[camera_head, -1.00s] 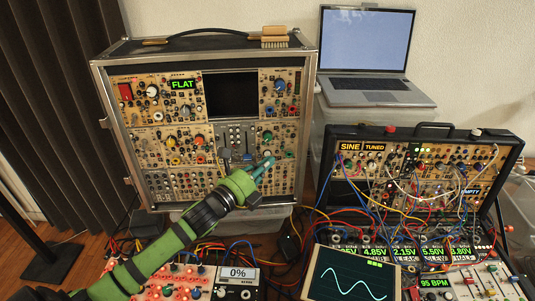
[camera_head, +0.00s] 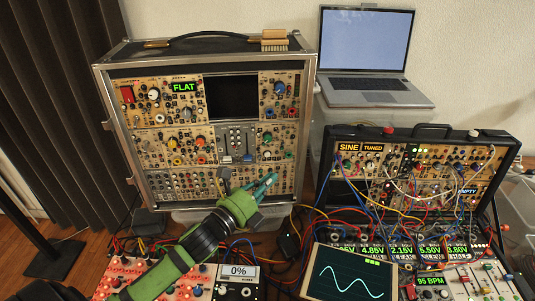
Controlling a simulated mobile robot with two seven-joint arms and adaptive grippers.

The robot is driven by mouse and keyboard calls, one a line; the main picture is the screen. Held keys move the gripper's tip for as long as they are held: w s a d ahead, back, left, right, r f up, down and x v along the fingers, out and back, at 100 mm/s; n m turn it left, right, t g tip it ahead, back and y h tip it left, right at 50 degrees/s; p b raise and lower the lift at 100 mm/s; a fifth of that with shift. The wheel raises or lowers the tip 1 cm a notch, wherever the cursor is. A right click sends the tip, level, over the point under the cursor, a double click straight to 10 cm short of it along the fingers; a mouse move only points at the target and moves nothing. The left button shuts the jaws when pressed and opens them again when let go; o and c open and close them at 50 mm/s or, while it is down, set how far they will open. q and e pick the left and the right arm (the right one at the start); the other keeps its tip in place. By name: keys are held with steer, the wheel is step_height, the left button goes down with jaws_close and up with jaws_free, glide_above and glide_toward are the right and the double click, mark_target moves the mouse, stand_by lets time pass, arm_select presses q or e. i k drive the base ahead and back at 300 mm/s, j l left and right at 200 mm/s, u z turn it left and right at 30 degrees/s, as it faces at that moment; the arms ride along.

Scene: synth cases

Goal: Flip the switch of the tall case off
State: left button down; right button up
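The tall case (camera_head: 309,120) stands upright at the left back, its front full of tan panels with knobs and jacks. A red switch (camera_head: 127,95) sits at the upper left of its front; its position is too small to tell. A green "FLAT" display is to its right. My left gripper (camera_head: 268,183), with teal fingers on a green and black arm, is in front of the case's lower right part, well below and right of the red switch. Its fingers look close together, but whether they are shut is unclear. I see nothing held. My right gripper is out of view.
A brush (camera_head: 274,41) lies on top of the tall case beside its handle. A laptop (camera_head: 364,60) stands to the right. A lower patched case (camera_head: 440,133) with many cables is at the right. A scope screen (camera_head: 349,276) and a red-lit panel are in front.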

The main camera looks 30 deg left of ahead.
mark_target(126, 93)
steer(key=u, duration=1.25)
